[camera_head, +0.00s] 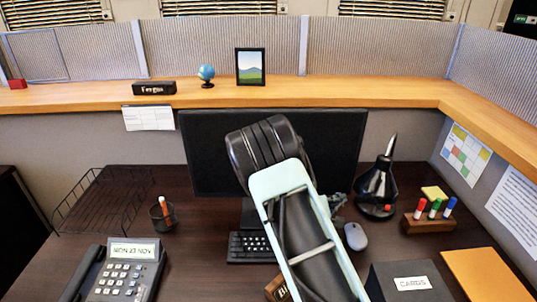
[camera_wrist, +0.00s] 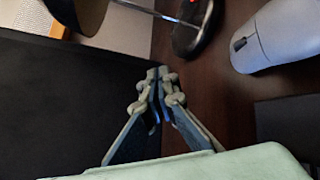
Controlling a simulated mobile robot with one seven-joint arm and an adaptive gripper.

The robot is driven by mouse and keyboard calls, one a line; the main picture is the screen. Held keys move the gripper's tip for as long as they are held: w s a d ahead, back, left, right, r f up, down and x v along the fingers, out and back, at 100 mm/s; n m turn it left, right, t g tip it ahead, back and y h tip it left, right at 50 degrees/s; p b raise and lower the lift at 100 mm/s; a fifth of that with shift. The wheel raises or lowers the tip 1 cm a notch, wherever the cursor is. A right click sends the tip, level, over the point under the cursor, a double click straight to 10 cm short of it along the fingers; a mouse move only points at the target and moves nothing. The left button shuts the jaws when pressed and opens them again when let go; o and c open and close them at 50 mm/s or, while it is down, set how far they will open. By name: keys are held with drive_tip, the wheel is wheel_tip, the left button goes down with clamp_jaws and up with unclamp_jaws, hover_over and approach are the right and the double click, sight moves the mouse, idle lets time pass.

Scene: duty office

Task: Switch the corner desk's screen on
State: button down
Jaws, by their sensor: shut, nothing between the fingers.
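The screen (camera_head: 338,130) stands at the middle of the corner desk, its face black; in the head view my arm hides part of it and its stand. In the wrist view the large black surface at left looks like the screen (camera_wrist: 60,105). My gripper (camera_wrist: 158,78) is shut and empty, its fingertips close to that surface's right edge; I cannot tell whether they touch it. In the head view the gripper (camera_head: 338,201) shows only partly, right of my arm, near the screen's lower right. No power button can be made out.
A black lamp-like object with a red spot (camera_head: 377,190) stands right of the screen, with the mouse (camera_head: 355,236) in front. The keyboard (camera_head: 250,247) lies partly behind my arm. A pen cup (camera_head: 162,215), phone (camera_head: 125,270), marker block (camera_head: 428,224) and cards box (camera_head: 405,282) stand around.

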drive_tip(key=shift+s+r+p, duration=0.15)
drive_tip(key=shift+s+p, duration=0.9)
drive_tip(key=shift+s, duration=1.85)
